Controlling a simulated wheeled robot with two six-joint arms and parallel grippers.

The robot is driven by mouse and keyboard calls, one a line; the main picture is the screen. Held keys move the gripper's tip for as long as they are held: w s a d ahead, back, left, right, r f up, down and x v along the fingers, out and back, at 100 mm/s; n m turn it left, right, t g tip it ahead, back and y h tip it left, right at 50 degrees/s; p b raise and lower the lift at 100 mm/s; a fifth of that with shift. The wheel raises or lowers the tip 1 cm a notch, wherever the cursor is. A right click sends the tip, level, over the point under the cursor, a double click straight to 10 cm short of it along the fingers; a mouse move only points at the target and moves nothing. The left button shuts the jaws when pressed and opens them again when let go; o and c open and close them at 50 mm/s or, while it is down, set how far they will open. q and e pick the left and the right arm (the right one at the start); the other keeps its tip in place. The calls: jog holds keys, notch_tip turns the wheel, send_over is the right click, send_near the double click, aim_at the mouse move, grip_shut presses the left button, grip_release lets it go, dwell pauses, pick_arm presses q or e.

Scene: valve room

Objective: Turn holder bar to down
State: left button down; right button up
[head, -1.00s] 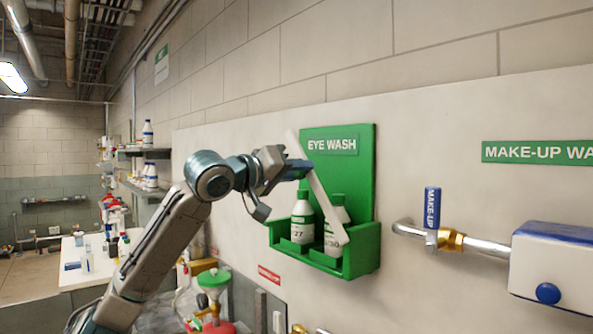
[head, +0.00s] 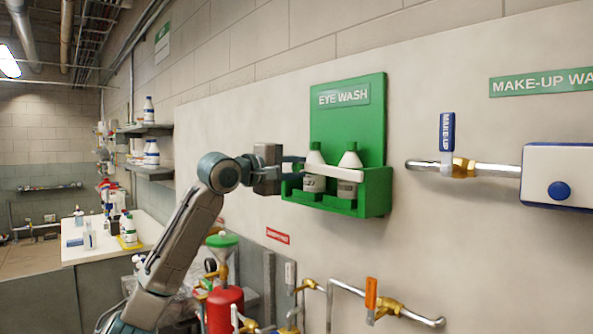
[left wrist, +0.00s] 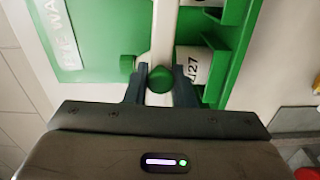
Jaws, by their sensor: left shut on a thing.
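The white holder bar (head: 336,172) lies nearly level across the front of two green-capped white bottles (head: 314,182) in the green eye wash holder (head: 375,190). My left gripper (head: 293,166) is at the bar's left end. In the left wrist view, the left gripper (left wrist: 159,84) is shut on the green knob (left wrist: 159,79) at the end of the bar, and the bar (left wrist: 166,28) runs away from it. One bottle (left wrist: 193,67) shows its label beside the bar. My right gripper is not in view.
An orange-handled valve (head: 371,299) and pipes are below the holder. A blue-handled valve (head: 447,137) and a blue-white box (head: 560,178) are to the right. A red container with a green funnel (head: 223,272) stands below my left arm. Shelves are behind, at left.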

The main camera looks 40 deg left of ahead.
pick_arm(q)
jog(key=shift+f+n+b, duration=0.4)
jog(key=shift+f+b, duration=0.05)
jog(key=shift+f, duration=0.3)
jog(key=c, duration=1.3)
grip_release()
jog(key=shift+s, duration=0.1)
